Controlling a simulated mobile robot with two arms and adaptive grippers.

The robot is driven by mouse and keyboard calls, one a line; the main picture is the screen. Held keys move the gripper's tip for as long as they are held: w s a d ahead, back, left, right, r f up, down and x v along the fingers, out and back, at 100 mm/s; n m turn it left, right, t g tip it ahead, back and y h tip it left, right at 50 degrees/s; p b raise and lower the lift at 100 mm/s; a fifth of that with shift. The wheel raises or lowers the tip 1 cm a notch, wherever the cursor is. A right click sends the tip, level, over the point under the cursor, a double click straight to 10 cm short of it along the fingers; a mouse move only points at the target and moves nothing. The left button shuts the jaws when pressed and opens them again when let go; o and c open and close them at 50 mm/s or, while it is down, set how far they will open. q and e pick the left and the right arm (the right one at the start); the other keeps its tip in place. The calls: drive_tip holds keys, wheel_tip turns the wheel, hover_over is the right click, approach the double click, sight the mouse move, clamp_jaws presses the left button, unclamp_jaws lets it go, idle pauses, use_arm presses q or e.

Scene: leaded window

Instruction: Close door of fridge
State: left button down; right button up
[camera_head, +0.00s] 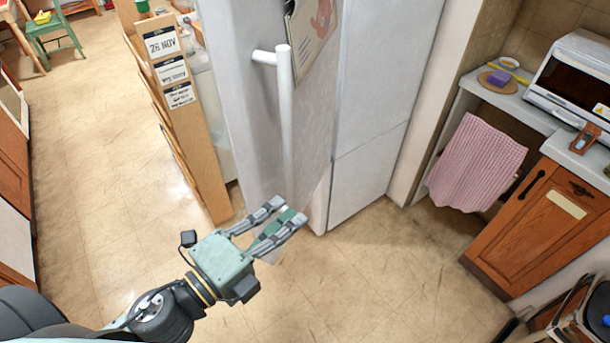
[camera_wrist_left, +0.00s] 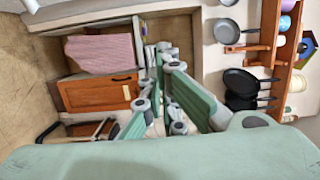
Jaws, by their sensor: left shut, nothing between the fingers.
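The white fridge (camera_head: 378,110) stands in the upper middle of the head view. A door (camera_head: 232,90) with a long white vertical handle (camera_head: 285,110) and a pinned picture (camera_head: 313,35) is on its left, standing at an angle to the panels on the right. How far the door is open I cannot tell. My left gripper (camera_head: 283,213) is shut and empty, in front of the door near the handle's lower end. I cannot tell whether it touches. Its fingers also show in the left wrist view (camera_wrist_left: 162,62), where I cannot make out the fridge. My right gripper is not in view.
A wooden rack with date labels (camera_head: 168,75) stands left of the door. To the right are a pink towel (camera_head: 478,160), a wooden cabinet (camera_head: 540,228) and a white oven (camera_head: 580,85). Tiled floor (camera_head: 110,210) is clear at the left. Pans (camera_wrist_left: 240,85) hang in the wrist view.

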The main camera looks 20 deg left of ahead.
use_arm(q)
drive_tip(key=r+p+x, duration=0.1)
drive_tip(key=p+x, duration=0.5)
drive_tip(key=x, duration=0.4)
drive_tip(key=a, duration=0.4)
drive_tip(key=shift+w+f, duration=0.3)
